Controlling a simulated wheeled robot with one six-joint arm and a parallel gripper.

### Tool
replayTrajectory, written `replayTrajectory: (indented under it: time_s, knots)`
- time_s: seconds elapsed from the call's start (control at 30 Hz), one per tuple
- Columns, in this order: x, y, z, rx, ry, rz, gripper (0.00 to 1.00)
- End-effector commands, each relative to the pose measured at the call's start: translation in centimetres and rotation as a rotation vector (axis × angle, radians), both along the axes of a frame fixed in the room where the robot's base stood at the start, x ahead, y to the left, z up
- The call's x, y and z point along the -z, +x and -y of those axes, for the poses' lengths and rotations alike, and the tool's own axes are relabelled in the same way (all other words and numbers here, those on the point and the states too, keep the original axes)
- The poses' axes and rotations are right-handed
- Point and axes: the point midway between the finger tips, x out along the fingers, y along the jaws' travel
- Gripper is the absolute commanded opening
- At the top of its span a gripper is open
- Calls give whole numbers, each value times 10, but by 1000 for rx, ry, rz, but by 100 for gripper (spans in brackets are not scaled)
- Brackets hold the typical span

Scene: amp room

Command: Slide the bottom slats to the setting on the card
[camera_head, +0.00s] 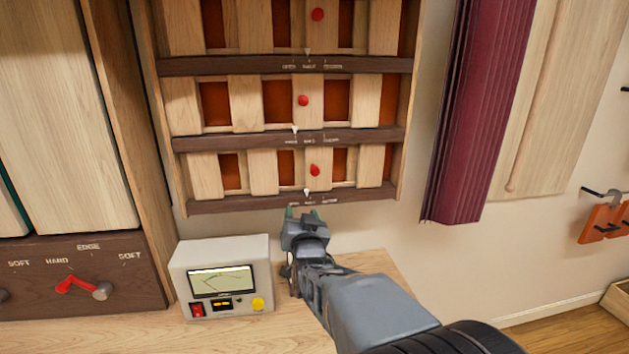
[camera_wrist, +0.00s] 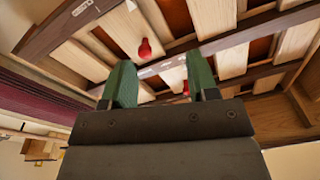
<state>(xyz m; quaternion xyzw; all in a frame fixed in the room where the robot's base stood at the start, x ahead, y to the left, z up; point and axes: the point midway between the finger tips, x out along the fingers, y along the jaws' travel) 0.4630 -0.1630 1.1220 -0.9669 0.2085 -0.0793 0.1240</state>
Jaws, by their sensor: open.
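The bottom slats (camera_head: 263,170) are pale wood in the lowest row of the wall frame, with orange-brown gaps between them. Their red knob (camera_head: 314,170) sits on a slat right of the row's middle. A white pointer (camera_head: 307,192) shows on the dark bottom rail (camera_head: 250,204), near the middle of small labels I cannot read. My gripper (camera_head: 302,212) is open and empty just below that rail, under the knob. In the wrist view its green fingertips (camera_wrist: 161,82) stand apart, with a red knob (camera_wrist: 145,49) beyond them. I cannot make out a card.
The middle knob (camera_head: 303,100) and top knob (camera_head: 317,14) are on the rows above. A grey meter box (camera_head: 222,252) stands on the wooden bench left of my gripper. A maroon pleated panel (camera_head: 478,110) hangs at right. Bare wall lies below the frame.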

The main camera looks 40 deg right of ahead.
Motion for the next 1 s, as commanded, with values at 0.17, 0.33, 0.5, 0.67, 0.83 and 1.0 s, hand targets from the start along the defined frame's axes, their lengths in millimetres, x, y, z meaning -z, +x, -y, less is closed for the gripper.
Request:
replayTrajectory:
  time_s: [0.17,0.33,0.5,0.67,0.83,1.0]
  knots:
    - [-6,-8,25,80,-46,163,54]
    - [-13,-13,36,115,-72,243,54]
    - [-22,-3,46,125,-81,266,54]
    - [-34,20,61,125,-81,265,54]
    - [-46,46,78,124,-80,264,54]
    - [-56,68,92,123,-81,266,54]
